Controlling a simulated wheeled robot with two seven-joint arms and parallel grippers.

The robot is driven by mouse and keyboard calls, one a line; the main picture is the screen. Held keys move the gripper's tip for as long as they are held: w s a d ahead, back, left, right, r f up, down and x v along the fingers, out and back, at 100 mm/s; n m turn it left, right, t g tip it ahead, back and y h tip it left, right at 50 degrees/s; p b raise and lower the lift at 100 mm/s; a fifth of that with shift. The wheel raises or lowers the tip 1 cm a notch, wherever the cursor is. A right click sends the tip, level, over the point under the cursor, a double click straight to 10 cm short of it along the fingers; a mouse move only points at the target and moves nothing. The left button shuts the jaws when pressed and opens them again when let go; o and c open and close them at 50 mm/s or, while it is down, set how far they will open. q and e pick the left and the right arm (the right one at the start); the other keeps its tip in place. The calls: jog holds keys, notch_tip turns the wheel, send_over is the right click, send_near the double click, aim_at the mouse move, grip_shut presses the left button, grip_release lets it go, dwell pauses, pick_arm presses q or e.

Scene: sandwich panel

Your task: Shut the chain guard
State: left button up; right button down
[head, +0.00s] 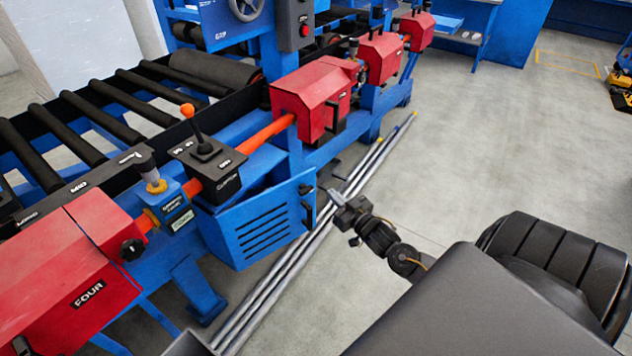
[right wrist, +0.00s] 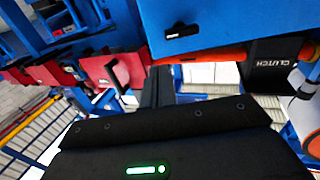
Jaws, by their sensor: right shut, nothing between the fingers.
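A blue slatted door (head: 255,235), which I take to be the chain guard, hangs on the blue machine frame. It stands out from the frame at an angle, partly open, with a black handle (head: 308,205) near its right edge. In the right wrist view a blue panel (right wrist: 230,22) with a black handle (right wrist: 182,31) fills the upper right; it looks like the same door. My right gripper (head: 336,196) is shut and empty, just right of the door handle and apparently apart from it. Its black fingers (right wrist: 158,88) point toward the machine in the wrist view. My left gripper is not in view.
A lever on a black box (head: 215,175) stands above the door, beside an orange pipe (head: 262,136). Red housings (head: 312,95) line the machine. Long metal bars (head: 300,262) lie on the floor below. Open floor (head: 480,150) is at right.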

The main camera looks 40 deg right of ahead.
aim_at(312, 175)
jog(key=w, duration=0.8)
jog(key=shift+w+d, duration=0.15)
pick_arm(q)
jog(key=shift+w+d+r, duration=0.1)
